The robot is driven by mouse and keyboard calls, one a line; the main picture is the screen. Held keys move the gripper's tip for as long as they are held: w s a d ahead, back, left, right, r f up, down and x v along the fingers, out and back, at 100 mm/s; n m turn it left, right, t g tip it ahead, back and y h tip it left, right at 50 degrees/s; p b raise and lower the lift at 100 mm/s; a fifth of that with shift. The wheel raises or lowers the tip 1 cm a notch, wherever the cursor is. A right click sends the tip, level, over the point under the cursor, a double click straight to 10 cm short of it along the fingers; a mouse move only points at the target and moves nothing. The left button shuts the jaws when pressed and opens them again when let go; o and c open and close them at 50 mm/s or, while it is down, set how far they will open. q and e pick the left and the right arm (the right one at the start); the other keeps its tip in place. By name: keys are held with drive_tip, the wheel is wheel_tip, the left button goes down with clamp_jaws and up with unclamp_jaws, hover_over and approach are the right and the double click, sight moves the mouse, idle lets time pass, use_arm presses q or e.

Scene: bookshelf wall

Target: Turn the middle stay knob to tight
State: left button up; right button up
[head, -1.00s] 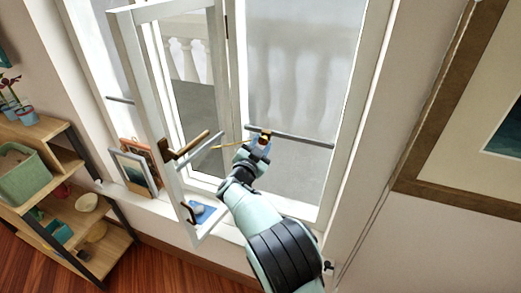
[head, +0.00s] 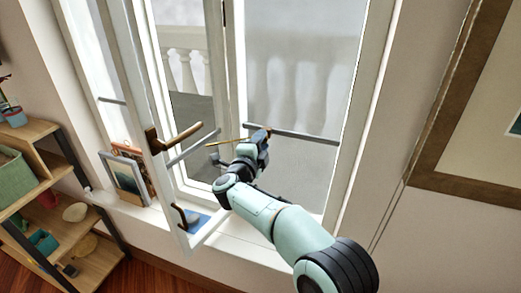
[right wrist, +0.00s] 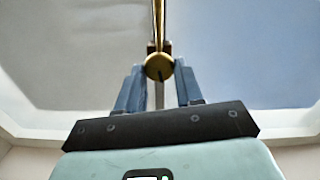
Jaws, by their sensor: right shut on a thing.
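The brass stay knob (right wrist: 158,67) sits between the two blue fingers of my right gripper (right wrist: 160,84) in the right wrist view. The fingers are shut on it, one on each side. A dark slot or line shows on its round face. In the head view my right gripper (head: 262,140) is at the grey stay bar across the window (head: 300,134), and it largely hides the knob there. A thin brass rod (head: 228,141) runs left from the gripper. My left gripper is not in view.
The open window sash (head: 140,90) with its brown handle (head: 172,137) stands left of my right arm. Picture frames (head: 128,178) stand on the sill. A wooden shelf (head: 95,265) is at the lower left, and a large framed picture (head: 440,150) hangs at the right.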

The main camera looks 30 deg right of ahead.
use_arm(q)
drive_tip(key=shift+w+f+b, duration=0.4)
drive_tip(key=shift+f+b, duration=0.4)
use_arm(e)
drive_tip(key=shift+f+m, duration=0.1)
drive_tip(key=shift+m, duration=0.9)
drive_tip(key=o, duration=1)
drive_tip(key=shift+a, duration=0.1)
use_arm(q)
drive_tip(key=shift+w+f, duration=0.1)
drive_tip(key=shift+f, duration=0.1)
use_arm(e)
drive_tip(key=v, duration=1.3)
drive_tip(key=shift+s, duration=0.15)
